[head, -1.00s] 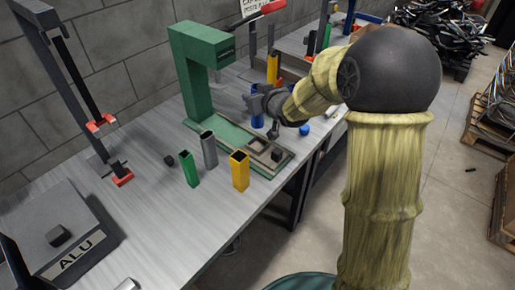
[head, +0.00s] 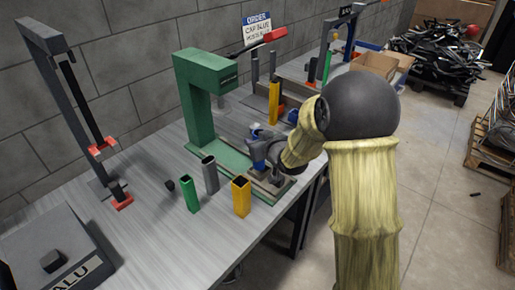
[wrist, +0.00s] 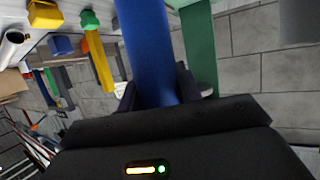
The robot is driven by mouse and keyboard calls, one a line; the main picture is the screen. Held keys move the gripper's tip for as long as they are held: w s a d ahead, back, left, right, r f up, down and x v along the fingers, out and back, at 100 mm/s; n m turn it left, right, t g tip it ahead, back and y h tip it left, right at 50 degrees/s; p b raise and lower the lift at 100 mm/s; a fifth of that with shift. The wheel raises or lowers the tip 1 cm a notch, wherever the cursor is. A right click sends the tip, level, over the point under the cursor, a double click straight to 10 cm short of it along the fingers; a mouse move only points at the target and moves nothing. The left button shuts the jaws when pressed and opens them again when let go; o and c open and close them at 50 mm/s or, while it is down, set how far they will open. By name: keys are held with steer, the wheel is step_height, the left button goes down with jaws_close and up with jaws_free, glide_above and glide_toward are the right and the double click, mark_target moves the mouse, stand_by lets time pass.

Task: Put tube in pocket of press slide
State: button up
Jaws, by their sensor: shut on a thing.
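My gripper (head: 262,152) is low over the press slide in the head view. In the wrist view, its fingers are shut on a blue tube (wrist: 150,45), which runs out of the top of the picture. In the head view the tube is largely hidden by my gripper, so I cannot tell whether its end is in the pocket or above it. The press slide (head: 272,191) is a flat piece on the green base of the press (head: 196,100). Its pocket is mostly covered by my gripper.
A green tube (head: 190,195), a grey tube (head: 210,175) and a yellow tube (head: 241,197) stand on the bench left of the slide. A small black block (head: 170,185) lies near them. An order sign (head: 257,25) stands behind.

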steer(key=shift+w+f, duration=0.1)
steer(key=shift+f, duration=1.35)
steer(key=shift+f, duration=0.1)
steer(key=shift+f+b, duration=0.15)
steer(key=shift+b, duration=0.15)
steer(key=o, duration=1)
steer(key=shift+o, duration=0.2)
steer(key=v, duration=1.2)
steer(key=shift+r, duration=0.25)
